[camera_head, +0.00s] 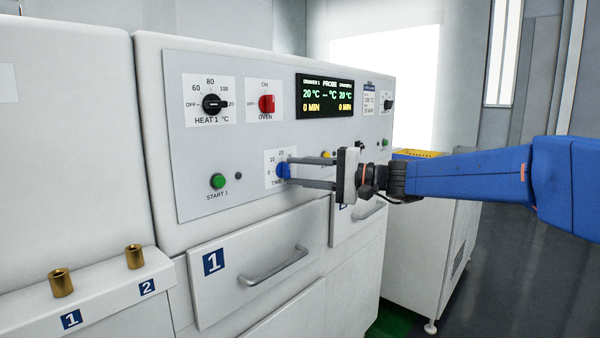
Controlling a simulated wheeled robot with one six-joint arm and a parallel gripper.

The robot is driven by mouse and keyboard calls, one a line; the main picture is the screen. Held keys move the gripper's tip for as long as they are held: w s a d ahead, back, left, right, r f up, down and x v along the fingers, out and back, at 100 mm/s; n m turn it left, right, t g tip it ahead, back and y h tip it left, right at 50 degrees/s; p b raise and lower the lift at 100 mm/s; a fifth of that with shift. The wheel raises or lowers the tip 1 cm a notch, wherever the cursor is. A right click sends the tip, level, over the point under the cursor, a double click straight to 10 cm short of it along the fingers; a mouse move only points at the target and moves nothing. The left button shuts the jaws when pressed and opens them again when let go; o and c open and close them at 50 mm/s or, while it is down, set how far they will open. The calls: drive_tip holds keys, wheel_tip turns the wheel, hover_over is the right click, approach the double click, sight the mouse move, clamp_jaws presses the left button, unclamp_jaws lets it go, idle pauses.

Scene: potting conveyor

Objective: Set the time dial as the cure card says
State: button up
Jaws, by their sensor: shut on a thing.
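The blue time dial (283,170) sits on the front panel of the white oven, on a white plate with numbers and the word TIME. My gripper (287,172) reaches in from the right, and its two fingers are shut on the dial. The fingers hide part of the plate and label. The cure card (369,98) is a small card at the panel's right; it shows a 100 °C line, but its other lines are too small to read surely. The display (325,96) reads 20 °C and 0 MIN on both sides.
The black HEAT 1 knob (213,104), red OVEN switch (267,103) and green START 1 button (218,181) are on the same panel. Drawer 1 (225,290) is shut below. Two brass pieces (61,283) stand on the ledge at left. A yellow bin (418,153) is behind my arm.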

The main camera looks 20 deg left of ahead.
drive_tip(key=o, duration=1.1)
drive_tip(key=shift+d, duration=0.1)
drive_tip(key=d, duration=1.7)
drive_tip(key=shift+d, duration=0.15)
drive_tip(key=shift+f, duration=0.1)
